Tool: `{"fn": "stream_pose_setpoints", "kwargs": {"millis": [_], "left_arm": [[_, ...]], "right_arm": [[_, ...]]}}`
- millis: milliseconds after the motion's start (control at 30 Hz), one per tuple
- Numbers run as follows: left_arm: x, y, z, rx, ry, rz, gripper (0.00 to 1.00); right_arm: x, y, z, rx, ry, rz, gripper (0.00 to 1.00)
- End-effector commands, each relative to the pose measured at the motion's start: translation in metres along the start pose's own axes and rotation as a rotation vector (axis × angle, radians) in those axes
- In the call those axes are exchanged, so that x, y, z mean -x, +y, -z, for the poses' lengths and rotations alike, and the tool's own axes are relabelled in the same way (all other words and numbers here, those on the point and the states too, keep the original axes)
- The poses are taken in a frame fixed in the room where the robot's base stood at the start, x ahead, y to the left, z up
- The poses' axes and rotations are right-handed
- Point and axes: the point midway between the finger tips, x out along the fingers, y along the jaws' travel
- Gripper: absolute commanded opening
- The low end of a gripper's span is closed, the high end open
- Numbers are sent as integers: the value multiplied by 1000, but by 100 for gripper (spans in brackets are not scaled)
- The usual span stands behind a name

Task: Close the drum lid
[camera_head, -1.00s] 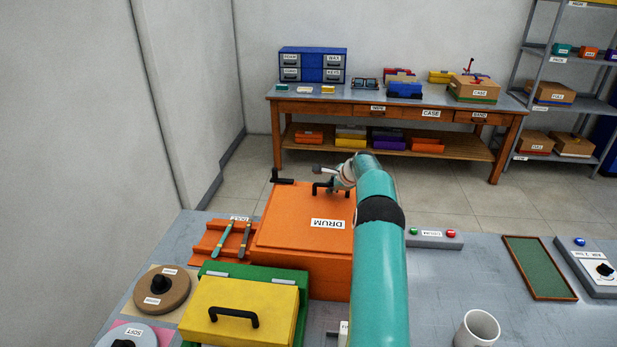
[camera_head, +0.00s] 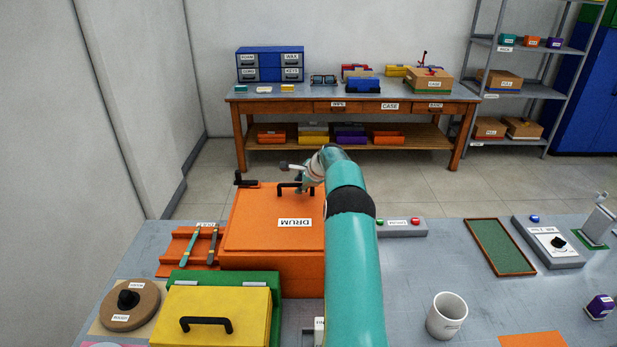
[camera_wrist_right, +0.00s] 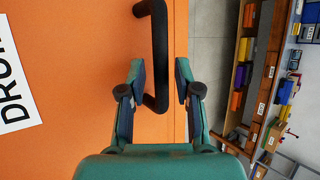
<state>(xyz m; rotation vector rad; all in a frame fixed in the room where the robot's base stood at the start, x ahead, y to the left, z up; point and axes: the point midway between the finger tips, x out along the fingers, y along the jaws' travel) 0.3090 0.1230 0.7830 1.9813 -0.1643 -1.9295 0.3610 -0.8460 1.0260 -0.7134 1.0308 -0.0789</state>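The orange drum (camera_head: 280,273) stands on the grey table, and its lid (camera_head: 262,230) with an upside-down DRUM label lies over its top. I cannot tell whether a small gap remains under the lid. A black bar handle (camera_head: 296,187) sits near the lid's far edge. My right gripper (camera_head: 303,183) is at this handle. In the right wrist view the gripper (camera_wrist_right: 160,85) is open, with the handle (camera_wrist_right: 159,40) running between its fingers and gaps visible beside it. My right forearm hides the drum's right side. My left gripper is not in view.
A black crank-like part (camera_head: 244,180) stands at the drum's far left corner. A yellow-lidded green box (camera_head: 215,312) is in front, an orange tool rack (camera_head: 190,250) left. A button box (camera_head: 402,228), a mug (camera_head: 446,316) and a green tray (camera_head: 500,246) are right.

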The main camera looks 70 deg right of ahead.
Motion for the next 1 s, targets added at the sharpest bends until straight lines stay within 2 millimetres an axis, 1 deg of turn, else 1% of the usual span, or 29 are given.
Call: {"fn": "stream_pose_setpoints", "kwargs": {"millis": [100,300,400,500,633,1000], "left_arm": [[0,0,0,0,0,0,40],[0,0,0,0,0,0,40],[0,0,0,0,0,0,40],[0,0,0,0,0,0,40],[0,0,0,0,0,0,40],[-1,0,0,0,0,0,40]], "right_arm": [[24,-1,0,-1,1,4,33],[64,0,-2,1,0,1,33],[79,1,-2,1,0,0,33],[89,1,-2,1,-1,-2,33],[95,2,-3,1,-2,-3,33],[96,2,-4,3,-2,-3,33]]}}
